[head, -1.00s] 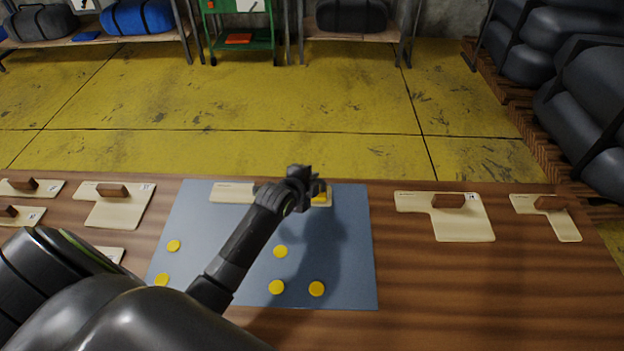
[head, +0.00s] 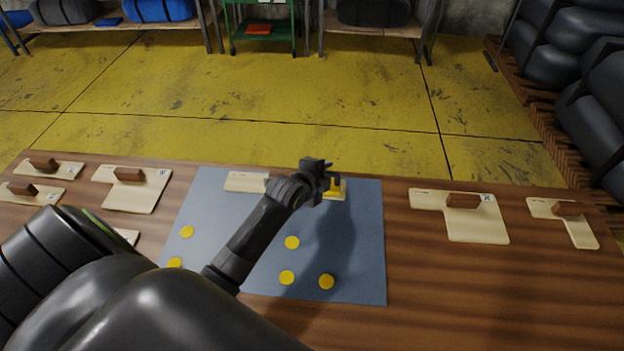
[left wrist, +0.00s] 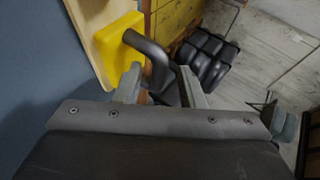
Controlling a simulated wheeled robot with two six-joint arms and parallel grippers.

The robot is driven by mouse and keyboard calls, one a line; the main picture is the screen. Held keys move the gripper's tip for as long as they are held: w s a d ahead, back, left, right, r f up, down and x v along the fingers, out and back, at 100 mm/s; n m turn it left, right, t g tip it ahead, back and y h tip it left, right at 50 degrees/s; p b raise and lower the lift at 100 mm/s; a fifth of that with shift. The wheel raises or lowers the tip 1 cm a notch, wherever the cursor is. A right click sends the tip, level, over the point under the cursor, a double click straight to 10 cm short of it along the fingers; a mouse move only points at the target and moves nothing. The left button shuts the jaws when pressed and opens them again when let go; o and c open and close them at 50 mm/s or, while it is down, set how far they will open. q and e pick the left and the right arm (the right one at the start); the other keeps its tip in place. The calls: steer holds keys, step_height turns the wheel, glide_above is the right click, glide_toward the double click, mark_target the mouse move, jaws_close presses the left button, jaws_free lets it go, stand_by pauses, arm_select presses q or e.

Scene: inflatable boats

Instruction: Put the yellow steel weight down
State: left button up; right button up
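The yellow steel weight (head: 336,186) shows beside my left gripper (head: 328,178) at the right end of a pale board (head: 246,182) on the blue-grey mat (head: 352,245). In the left wrist view the weight (left wrist: 118,42) is a yellow block with a dark bent handle (left wrist: 148,50). It lies against the pale board (left wrist: 88,35), with contact hard to judge. My left gripper (left wrist: 160,88) has its fingers on either side of the handle and looks shut on it. My forearm hides the middle of the board. My right gripper is not in view.
Several yellow discs (head: 292,242) lie on the mat. Pale boards with brown blocks stand on the wooden table at right (head: 478,224) and left (head: 134,193). The table's right front is clear. Shelves and dark inflatable boats (head: 552,50) stand beyond the yellow floor.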

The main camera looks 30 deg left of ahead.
arm_select(q)
steer(key=v, duration=1)
steer(key=shift+s+r, duration=0.2)
